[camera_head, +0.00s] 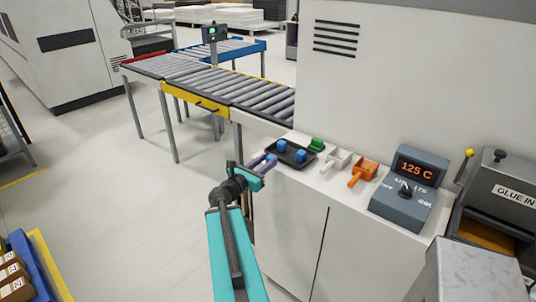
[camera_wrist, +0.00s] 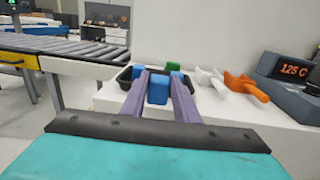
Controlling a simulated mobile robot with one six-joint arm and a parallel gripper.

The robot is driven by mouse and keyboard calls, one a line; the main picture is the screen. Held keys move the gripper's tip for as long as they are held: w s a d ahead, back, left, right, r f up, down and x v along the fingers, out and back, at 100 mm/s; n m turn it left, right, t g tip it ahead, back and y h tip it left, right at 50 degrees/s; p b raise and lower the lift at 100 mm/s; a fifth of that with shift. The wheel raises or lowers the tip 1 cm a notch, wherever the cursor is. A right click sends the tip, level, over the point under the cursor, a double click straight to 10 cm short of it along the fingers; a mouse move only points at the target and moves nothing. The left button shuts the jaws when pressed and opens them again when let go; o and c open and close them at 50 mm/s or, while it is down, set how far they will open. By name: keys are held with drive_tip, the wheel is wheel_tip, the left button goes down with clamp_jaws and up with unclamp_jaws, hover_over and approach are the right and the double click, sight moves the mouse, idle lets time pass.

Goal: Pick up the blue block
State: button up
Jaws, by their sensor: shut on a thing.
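My gripper (camera_head: 263,162) is at the front left of the black tray (camera_head: 291,161) on the white cabinet. In the wrist view its two purple fingers (camera_wrist: 160,92) are shut on a blue block (camera_wrist: 158,88), with one finger on each side of it. Two more blue blocks show in the tray in the head view, one at the back left (camera_head: 282,146) and one at the right (camera_head: 300,155). In the head view the held block is hard to make out at the fingers. I cannot tell whether it is clear of the tray.
A control box (camera_head: 409,190) reading 125 C and a glue machine (camera_head: 495,195) stand farther right. A roller conveyor (camera_head: 245,93) is behind.

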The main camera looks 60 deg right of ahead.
sight(268, 159)
drive_tip(key=shift+w+a+r+p, duration=0.15)
drive_tip(key=shift+a+p, duration=0.6)
drive_tip(key=shift+p, duration=0.45)
drive_tip(key=shift+w+a+p, duration=0.15)
drive_tip(key=shift+a+p, duration=0.55)
drive_tip(key=shift+p, duration=0.45)
drive_tip(key=shift+a, duration=0.1)
drive_tip(key=shift+w, duration=0.1)
drive_tip(key=w+a+f+n+t+b, duration=0.3)
drive_tip(key=w+a+n+t+b, duration=0.3)
drive_tip(key=w+a, duration=1.9)
drive_tip(key=w+a+f+n+t+y+b, duration=0.1)
drive_tip(key=w+a+t, duration=0.1)
drive_tip(key=a, duration=0.9)
drive_tip(key=w+a+f+n+t+y+b, duration=0.1)
drive_tip(key=w+a+t, duration=0.2)
drive_tip(key=a, duration=0.9)
drive_tip(key=w+a+f+n+t+y+b, duration=0.1)
drive_tip(key=w+a+t, duration=0.2)
drive_tip(key=a, duration=0.9)
drive_tip(key=shift+a+f+n+b, duration=0.15)
drive_tip(key=shift+a+n+b, duration=0.05)
drive_tip(key=shift+n+b, duration=0.2)
